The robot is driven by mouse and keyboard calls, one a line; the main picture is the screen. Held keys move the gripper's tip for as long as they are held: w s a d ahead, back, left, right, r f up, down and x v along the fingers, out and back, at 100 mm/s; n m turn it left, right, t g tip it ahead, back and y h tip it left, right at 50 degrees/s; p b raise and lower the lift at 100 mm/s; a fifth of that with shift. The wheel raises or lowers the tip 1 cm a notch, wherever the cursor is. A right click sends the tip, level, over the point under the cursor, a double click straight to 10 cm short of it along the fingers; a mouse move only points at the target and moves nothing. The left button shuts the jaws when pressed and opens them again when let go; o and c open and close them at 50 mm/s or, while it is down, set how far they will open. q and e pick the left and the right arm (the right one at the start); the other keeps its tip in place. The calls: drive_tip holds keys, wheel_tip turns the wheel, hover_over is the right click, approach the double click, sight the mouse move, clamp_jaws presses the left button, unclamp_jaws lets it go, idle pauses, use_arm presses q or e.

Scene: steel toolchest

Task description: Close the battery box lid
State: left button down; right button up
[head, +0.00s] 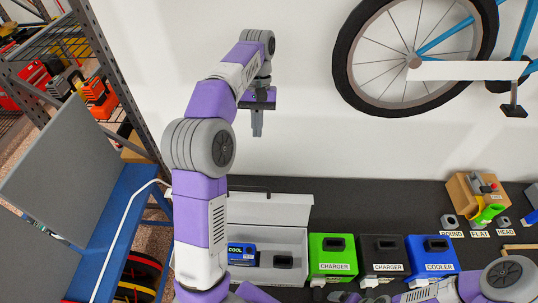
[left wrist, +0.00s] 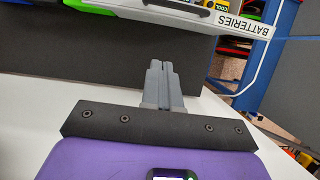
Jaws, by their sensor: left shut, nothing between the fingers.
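The battery box (head: 285,238) is a light grey box on the dark bench. Its lid (head: 275,210) stands up open at the back, with a thin dark handle at its top edge. Inside are a blue battery marked COOL (head: 242,254) and a dark battery (head: 283,261). My left gripper (head: 257,133) is shut and empty. It hangs in front of the white wall, above the raised lid and apart from it. My right gripper is out of view.
Green (head: 333,247), black and blue charger or cooler blocks stand right of the box. A wooden bit holder (head: 470,190) is further right. A bicycle wheel (head: 413,62) hangs on the wall. A blue cart (head: 105,230) and shelving are at left. My right arm is at lower right.

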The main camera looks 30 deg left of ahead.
use_arm(q)
drive_tip(key=s+d+f+b, duration=0.2)
drive_tip(key=s+d+f, duration=0.1)
drive_tip(key=s+f, duration=0.4)
drive_tip(key=shift+w+x, duration=0.2)
drive_tip(key=shift+x, duration=1.6)
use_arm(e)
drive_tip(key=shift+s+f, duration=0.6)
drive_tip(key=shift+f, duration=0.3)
use_arm(q)
drive_tip(key=shift+f, duration=0.1)
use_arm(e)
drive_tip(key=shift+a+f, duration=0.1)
